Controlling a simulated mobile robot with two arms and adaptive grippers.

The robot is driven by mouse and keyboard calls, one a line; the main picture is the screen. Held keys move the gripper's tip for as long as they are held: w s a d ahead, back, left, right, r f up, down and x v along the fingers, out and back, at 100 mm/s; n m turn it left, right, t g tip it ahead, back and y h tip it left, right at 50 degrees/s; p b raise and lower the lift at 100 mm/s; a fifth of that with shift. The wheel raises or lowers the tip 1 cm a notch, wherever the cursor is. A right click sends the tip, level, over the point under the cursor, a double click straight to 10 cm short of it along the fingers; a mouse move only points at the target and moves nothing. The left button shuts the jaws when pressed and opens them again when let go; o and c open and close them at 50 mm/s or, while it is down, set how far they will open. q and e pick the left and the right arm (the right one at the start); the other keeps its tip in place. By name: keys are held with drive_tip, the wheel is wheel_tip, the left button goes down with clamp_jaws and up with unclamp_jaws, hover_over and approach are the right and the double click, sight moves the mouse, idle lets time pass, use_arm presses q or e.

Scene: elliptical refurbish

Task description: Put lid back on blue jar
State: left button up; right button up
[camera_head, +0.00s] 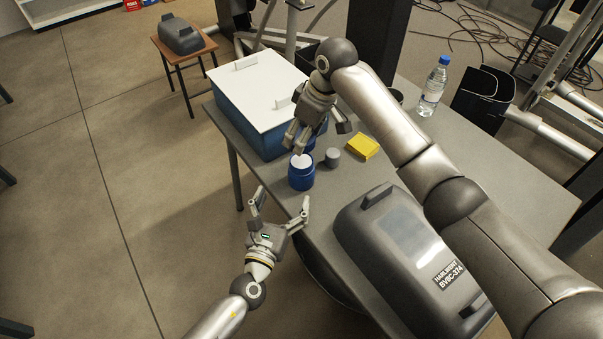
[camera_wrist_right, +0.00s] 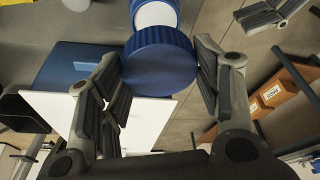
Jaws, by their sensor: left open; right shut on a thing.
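The blue jar (camera_head: 301,178) stands upright on the grey table near its left edge, with its white neck showing. My right gripper (camera_head: 317,138) is above and just behind the jar. In the right wrist view it is shut on the round, ribbed blue lid (camera_wrist_right: 160,60), which lies between its fingers. Beyond the lid, part of the jar (camera_wrist_right: 155,14) shows with its white neck; the lid looks apart from it, but the exact gap cannot be told. My left gripper (camera_head: 281,200) is open and empty, beside the table edge, in front and left of the jar.
A large blue box with a white lid (camera_head: 258,75) stands behind the jar. A small grey cylinder (camera_head: 332,158) and a yellow block (camera_head: 363,147) are right of the jar. A grey case (camera_head: 395,262) lies nearer. A water bottle (camera_head: 434,87) stands at the back right.

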use_arm(q)
drive_tip(key=shift+d+f+m+h, duration=0.2)
drive_tip(key=shift+d+m+h, duration=0.15)
drive_tip(key=shift+m, duration=0.25)
drive_tip(key=x, duration=1.2)
drive_tip(key=shift+f, duration=0.15)
drive_tip(key=c, duration=1.5)
drive_tip(key=shift+c, duration=0.3)
use_arm(e)
hover_over(300, 161)
drive_tip(key=shift+s+d+f, duration=0.1)
drive_tip(key=shift+d+f, duration=0.1)
drive_tip(key=shift+f, duration=1.05)
drive_tip(key=shift+s+d+f, duration=0.1)
drive_tip(key=shift+d+f, duration=0.1)
drive_tip(key=shift+f, duration=1.05)
drive_tip(key=shift+f, duration=0.9)
